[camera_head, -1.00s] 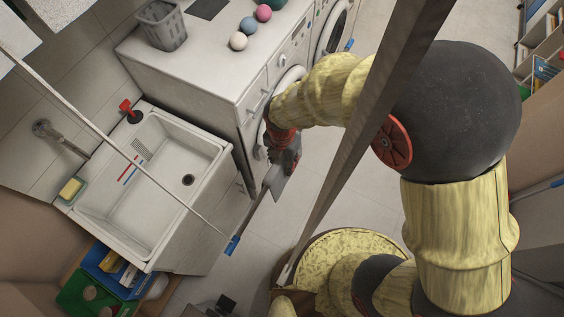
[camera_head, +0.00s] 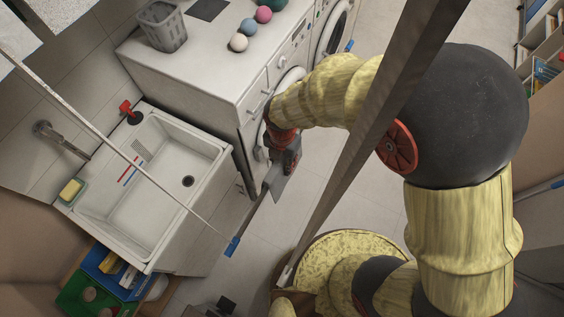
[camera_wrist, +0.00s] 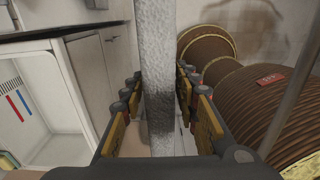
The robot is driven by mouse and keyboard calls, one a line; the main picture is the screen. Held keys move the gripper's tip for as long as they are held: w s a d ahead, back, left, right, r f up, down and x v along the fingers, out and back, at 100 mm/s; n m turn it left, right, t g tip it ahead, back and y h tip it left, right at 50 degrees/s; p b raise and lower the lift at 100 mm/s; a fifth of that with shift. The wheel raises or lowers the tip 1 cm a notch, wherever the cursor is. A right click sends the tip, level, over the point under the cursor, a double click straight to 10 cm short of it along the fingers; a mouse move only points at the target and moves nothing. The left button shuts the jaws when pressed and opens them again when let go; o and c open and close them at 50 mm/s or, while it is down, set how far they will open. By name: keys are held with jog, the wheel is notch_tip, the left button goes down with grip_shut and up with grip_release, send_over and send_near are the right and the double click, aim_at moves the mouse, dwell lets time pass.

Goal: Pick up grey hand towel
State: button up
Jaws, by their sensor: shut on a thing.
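The grey hand towel (camera_wrist: 156,50) shows in the wrist view as a speckled grey upright strip between my fingers. My gripper (camera_wrist: 160,92) is shut on it, with the fingers on either side. In the head view my gripper (camera_head: 284,158) is in front of the washing machine, to the right of the sink. A small grey piece of the towel (camera_head: 277,184) hangs just below it. Much of the towel is hidden by the gripper and the viewing angle.
The white sink (camera_head: 160,200) stands left of my gripper, and the washing machine (camera_head: 258,133) is close behind it. A grey basket (camera_head: 161,27) and several coloured balls (camera_head: 239,42) sit on the counter. A thin rod with a blue end (camera_head: 232,246) lies below the gripper.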

notch_tip(320, 180, up, 17)
jog(key=shift+r, duration=0.2)
dwell(0.3)
